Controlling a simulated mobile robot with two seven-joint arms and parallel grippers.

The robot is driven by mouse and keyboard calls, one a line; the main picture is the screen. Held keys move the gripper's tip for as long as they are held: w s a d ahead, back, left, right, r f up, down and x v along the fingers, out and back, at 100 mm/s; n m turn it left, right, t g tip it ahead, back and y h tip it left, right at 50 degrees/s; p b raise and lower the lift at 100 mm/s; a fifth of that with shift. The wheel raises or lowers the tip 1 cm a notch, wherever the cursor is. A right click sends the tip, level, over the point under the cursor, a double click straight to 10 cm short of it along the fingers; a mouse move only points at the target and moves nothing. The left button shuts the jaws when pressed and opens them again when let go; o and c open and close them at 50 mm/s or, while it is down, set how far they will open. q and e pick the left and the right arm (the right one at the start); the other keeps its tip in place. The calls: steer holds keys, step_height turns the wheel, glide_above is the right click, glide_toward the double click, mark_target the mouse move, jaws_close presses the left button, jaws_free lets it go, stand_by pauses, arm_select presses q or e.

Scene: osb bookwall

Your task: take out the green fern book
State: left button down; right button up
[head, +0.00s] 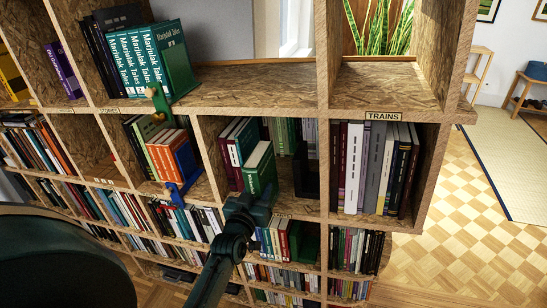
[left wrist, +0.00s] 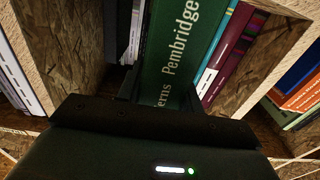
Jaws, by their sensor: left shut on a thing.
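The green fern book (head: 260,169) stands in the middle compartment of the bookwall, jutting out past the books beside it. In the left wrist view its green spine (left wrist: 178,55) shows the words "ferns" and "Pembridge" and fills the space ahead of the jaws. My left gripper (head: 256,198) is at the lower part of this book and is shut on it; its fingertips are mostly hidden by the book and the gripper body (left wrist: 150,130). My right gripper is in neither view.
Maroon and teal books (head: 234,146) stand just left of the green book. A dark bookend (head: 304,172) stands to its right, with free shelf between. The wooden divider (head: 323,150) separates the TRAINS compartment. A figure bookend (head: 157,102) overhangs the shelf edge at upper left.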

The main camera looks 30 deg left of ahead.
arm_select(q)
steer(key=p+v, duration=0.3)
steer(key=v, duration=0.5)
steer(key=shift+r+p, duration=0.2)
steer(key=shift+p, duration=0.1)
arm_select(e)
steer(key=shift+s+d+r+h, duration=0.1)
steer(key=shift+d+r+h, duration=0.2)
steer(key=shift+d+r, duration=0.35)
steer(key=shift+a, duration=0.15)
